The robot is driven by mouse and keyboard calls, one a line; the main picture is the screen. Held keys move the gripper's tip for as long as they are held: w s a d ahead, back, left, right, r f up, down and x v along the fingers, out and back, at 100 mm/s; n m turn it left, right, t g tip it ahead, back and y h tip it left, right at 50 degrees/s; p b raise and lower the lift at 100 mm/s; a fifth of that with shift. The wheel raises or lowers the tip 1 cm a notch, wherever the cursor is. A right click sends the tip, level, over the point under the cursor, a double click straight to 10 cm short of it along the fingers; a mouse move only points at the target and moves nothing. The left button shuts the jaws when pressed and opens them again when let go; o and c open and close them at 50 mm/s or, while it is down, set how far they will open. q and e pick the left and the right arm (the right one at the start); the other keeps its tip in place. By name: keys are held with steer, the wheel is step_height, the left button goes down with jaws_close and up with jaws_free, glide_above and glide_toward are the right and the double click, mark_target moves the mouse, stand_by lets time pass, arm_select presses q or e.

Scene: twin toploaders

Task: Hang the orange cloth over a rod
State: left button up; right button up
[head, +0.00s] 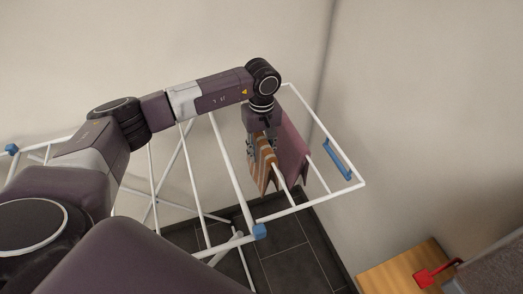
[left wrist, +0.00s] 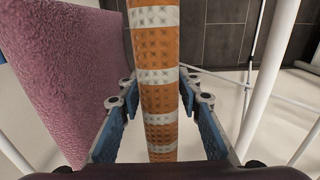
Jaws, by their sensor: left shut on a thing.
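The orange cloth (head: 264,169) has white or grey stripes and hangs down below my left gripper (head: 252,148), over the drying rack (head: 283,212). In the left wrist view the cloth (left wrist: 158,85) runs as a narrow strip between the blue-padded fingers of my left gripper (left wrist: 160,112), which is shut on it. A white rod shows beside the cloth's lower part in the head view; I cannot tell whether the cloth rests on it. My right gripper is not in view.
A pink cloth (head: 291,148) hangs just right of the orange one, and close beside the left finger in the wrist view (left wrist: 70,65). The rack has bare white rods to the left and blue corner pieces. A wooden surface with a red object (head: 432,276) stands at lower right.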

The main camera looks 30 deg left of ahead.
arm_select(q)
steer(key=o, duration=1.2)
steer(key=shift+o, duration=0.2)
